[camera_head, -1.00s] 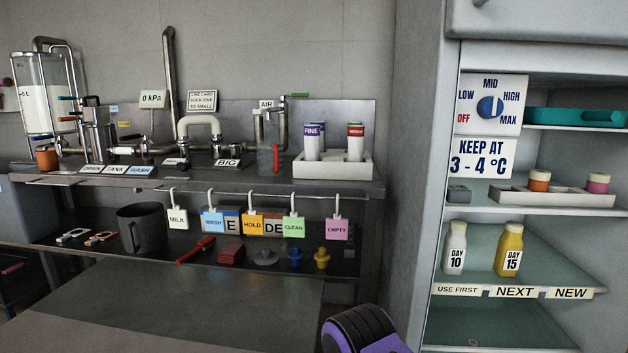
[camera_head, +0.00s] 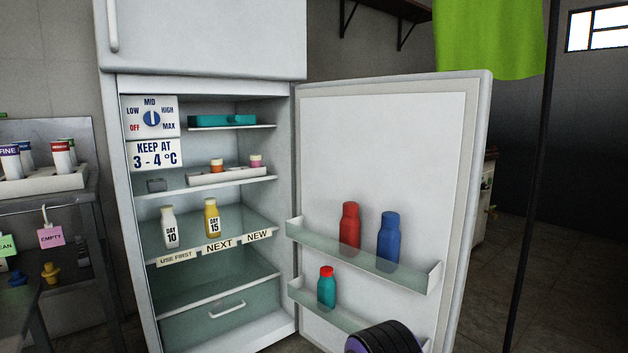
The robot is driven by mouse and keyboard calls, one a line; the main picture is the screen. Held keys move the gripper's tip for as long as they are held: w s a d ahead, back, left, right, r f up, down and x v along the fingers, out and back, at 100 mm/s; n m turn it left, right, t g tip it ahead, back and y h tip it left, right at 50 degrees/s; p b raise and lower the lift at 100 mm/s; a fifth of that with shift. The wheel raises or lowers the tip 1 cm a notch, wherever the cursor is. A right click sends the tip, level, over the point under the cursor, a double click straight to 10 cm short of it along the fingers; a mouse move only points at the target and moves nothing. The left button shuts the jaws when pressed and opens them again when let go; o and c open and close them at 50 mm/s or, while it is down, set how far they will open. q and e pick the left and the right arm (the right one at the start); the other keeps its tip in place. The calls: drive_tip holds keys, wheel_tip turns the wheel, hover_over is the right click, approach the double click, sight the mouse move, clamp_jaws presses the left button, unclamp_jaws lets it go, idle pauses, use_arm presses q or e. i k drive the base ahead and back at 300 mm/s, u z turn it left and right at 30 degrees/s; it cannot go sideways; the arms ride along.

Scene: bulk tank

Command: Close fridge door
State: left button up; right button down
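The fridge (camera_head: 118,200) stands left of centre with its lower compartment open. Its door (camera_head: 385,150) is swung wide open to the right, with the inner side facing me. The door's upper shelf (camera_head: 350,257) holds a red bottle (camera_head: 349,230) and a blue bottle (camera_head: 390,237). The lower door shelf (camera_head: 335,315) holds a teal bottle with a red cap (camera_head: 326,289). A black and purple rounded part, probably of my arm, shows at the bottom edge in front of the door. Neither gripper's fingers are in view.
Inside the fridge are a white bottle (camera_head: 168,227), a yellow bottle (camera_head: 212,218), a small tray (camera_head: 240,174) and a teal container (camera_head: 222,120). A steel bench (camera_head: 70,190) stands at the left. A dark pole (camera_head: 531,160) with a green cloth (camera_head: 490,38) stands right of the door. Floor shows at the right.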

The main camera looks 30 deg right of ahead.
sight(411, 147)
drive_tip(key=z, duration=0.25)
drive_tip(key=i, duration=0.4)
drive_tip(key=u, duration=1.2)
drive_tip(key=k, duration=1)
drive_tip(key=z, duration=1.55)
